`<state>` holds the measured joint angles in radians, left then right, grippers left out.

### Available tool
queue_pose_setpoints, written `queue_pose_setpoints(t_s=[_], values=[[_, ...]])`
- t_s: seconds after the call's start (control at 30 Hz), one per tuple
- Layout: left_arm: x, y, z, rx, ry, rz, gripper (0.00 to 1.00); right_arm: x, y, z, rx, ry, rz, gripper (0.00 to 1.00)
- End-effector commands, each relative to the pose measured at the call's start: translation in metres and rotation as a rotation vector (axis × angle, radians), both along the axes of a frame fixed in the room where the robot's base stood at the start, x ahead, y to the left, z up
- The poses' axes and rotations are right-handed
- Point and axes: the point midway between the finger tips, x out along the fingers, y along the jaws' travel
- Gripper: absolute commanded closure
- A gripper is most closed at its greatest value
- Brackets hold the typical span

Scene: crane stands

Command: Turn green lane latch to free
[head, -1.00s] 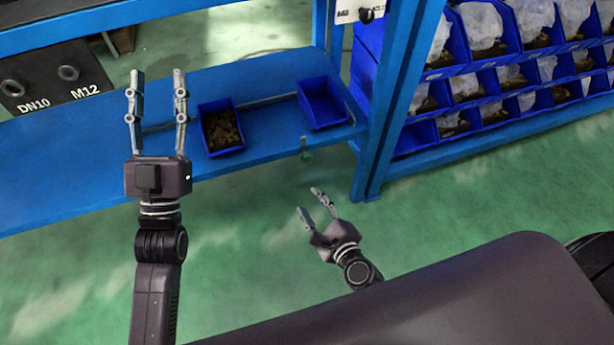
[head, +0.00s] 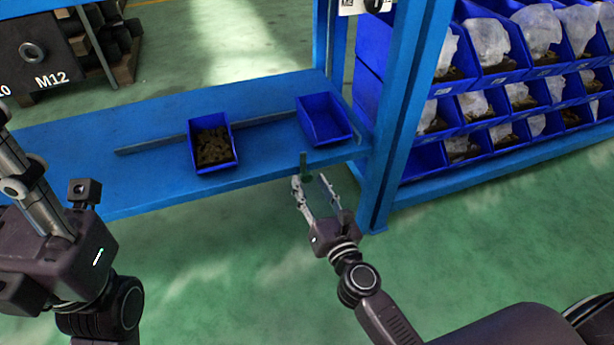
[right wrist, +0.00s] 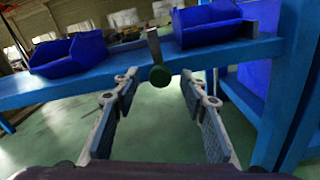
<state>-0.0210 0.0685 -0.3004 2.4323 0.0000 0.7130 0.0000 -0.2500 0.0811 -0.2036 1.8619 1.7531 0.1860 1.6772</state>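The green lane latch (head: 303,167) hangs at the front edge of the blue shelf, below the empty bin. My right gripper (head: 310,180) is open and empty just below and in front of the latch. In the right wrist view the knob appears between its two fingertips (right wrist: 159,73); contact does not show. My left gripper (head: 12,150) is at the left edge, its fingers partly cut off, so its opening cannot be judged.
The blue shelf (head: 85,165) holds a blue bin with brown parts (head: 194,125) and an empty blue bin (head: 324,140). A blue post (head: 398,110) stands just right of the latch. Racked bins fill the right side. The green floor in front is open.

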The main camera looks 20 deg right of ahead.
Motion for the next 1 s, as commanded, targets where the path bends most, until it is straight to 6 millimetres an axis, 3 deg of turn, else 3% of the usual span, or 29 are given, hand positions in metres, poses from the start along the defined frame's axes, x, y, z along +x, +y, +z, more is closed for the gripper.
queue_pose_setpoints(t_s=[0.2,0.57,0.93,1.0], values=[[0.001,0.000,-0.001,0.001,0.006,0.000,0.60,0.025,0.000,0.000,-0.004,-0.001,0.000,0.60],[0.001,0.000,-0.001,0.001,0.007,-0.001,0.60,0.030,0.001,-0.001,-0.003,0.001,0.000,0.60],[0.001,0.000,-0.002,0.001,0.008,0.000,0.60,0.030,0.001,-0.001,-0.003,0.001,-0.001,0.99],[0.001,0.000,-0.002,0.001,0.008,0.000,0.60,0.030,0.001,-0.001,-0.003,0.001,-0.001,1.00]])
